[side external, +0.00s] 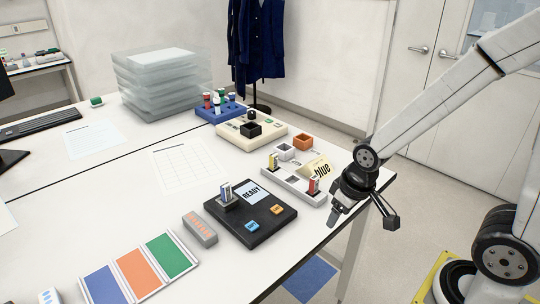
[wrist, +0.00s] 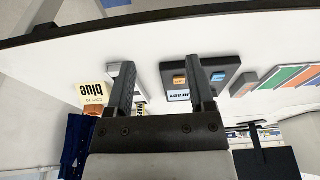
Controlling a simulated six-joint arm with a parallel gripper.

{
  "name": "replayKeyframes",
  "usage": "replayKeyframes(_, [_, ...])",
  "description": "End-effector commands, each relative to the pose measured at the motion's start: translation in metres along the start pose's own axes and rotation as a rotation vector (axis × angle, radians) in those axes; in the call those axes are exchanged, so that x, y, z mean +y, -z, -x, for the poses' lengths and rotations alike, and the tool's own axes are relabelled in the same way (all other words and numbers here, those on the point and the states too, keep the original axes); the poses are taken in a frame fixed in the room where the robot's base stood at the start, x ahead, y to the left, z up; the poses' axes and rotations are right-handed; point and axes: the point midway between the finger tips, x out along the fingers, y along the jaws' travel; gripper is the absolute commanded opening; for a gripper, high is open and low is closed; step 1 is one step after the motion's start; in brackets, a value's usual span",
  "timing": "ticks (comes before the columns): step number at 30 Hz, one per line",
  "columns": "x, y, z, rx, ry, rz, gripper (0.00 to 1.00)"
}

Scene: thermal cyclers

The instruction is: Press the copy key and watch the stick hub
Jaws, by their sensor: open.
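A black device (side external: 237,228) stands on the white table, with a lit screen (side external: 254,193) reading READY. It has a blue key (side external: 252,225) and an orange key (side external: 277,209); their labels are too small to read, so I cannot tell which is the copy key. Sticks (side external: 226,192) stand upright in its slot. The wrist view shows the device (wrist: 205,70), orange key (wrist: 180,80) and blue key (wrist: 218,76). My gripper (side external: 338,215) is open and empty, right of the device and apart from it; its fingers (wrist: 160,62) show in the wrist view.
A pale rack (side external: 290,185) with coloured sticks and a sign (side external: 319,167) reading blue stand between device and arm. A grey block (side external: 200,229) and a three-colour panel (side external: 140,268) lie left. A cream box (side external: 250,133) and clear trays (side external: 160,85) stand behind.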

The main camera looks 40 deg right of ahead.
Motion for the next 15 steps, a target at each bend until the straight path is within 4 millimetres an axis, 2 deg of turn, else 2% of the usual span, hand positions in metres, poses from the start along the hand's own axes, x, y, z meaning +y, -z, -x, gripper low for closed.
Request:
replayKeyframes(1, [0.0000,0.0000,0.0000,0.000,0.000,0.000,0.50])
replayKeyframes(3, [0.0000,0.0000,0.0000,0.000,0.000,0.000,0.27])
replayKeyframes(6, [0.0000,0.0000,0.0000,0.000,0.000,0.000,0.00])
replayKeyframes(15, [0.0000,0.0000,0.0000,0.000,0.000,0.000,0.00])
